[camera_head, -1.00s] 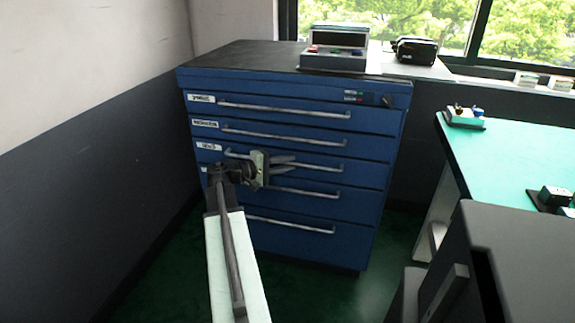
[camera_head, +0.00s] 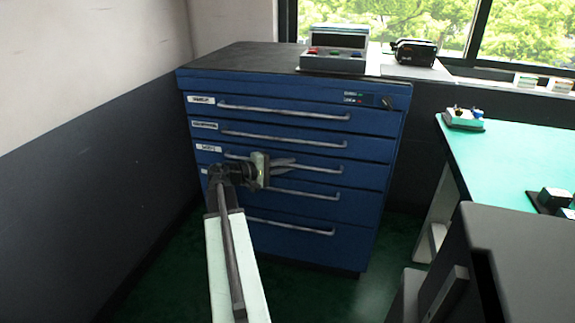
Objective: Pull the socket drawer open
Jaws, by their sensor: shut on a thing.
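The blue tool cabinet (camera_head: 291,245) stands against the back wall with several drawers, each with a long metal bar handle. My gripper (camera_head: 288,164) is at the third drawer from the top (camera_head: 362,170), with its fingers shut on that drawer's handle (camera_head: 326,168), left of the handle's right end. The drawer front looks flush with its neighbours. Its white label (camera_head: 209,148) is too small to read surely. My arm hides part of the lower left drawer fronts, and the gripper hides part of the handle.
A grey device (camera_head: 334,60) and a black device (camera_head: 414,51) sit at the back by the window. A green-topped table (camera_head: 520,160) stands at the right. Dark green floor (camera_head: 170,265) is clear in front of the cabinet's left side.

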